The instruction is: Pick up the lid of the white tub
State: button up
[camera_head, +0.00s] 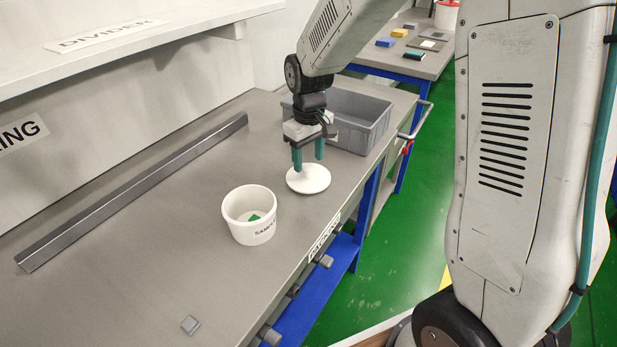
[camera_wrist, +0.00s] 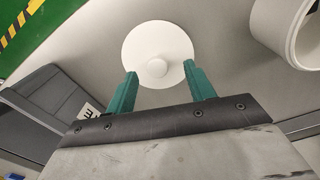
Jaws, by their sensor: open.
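My gripper (camera_head: 308,168) is above the lid, fingers pointing down. In the wrist view my gripper (camera_wrist: 160,80) is open, with a finger on each side of the knob and nothing held. I cannot tell how far the fingertips are above the lid.
A grey bin (camera_head: 352,122) stands behind my gripper. A long metal rail (camera_head: 140,190) lies along the left of the bench. The bench between the rail and tub is clear.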

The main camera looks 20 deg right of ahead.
aim_at(309, 168)
jog(key=f, duration=0.4)
jog(key=shift+w+d+f, duration=0.15)
jog(key=shift+w, duration=0.25)
jog(key=c, duration=1.1)
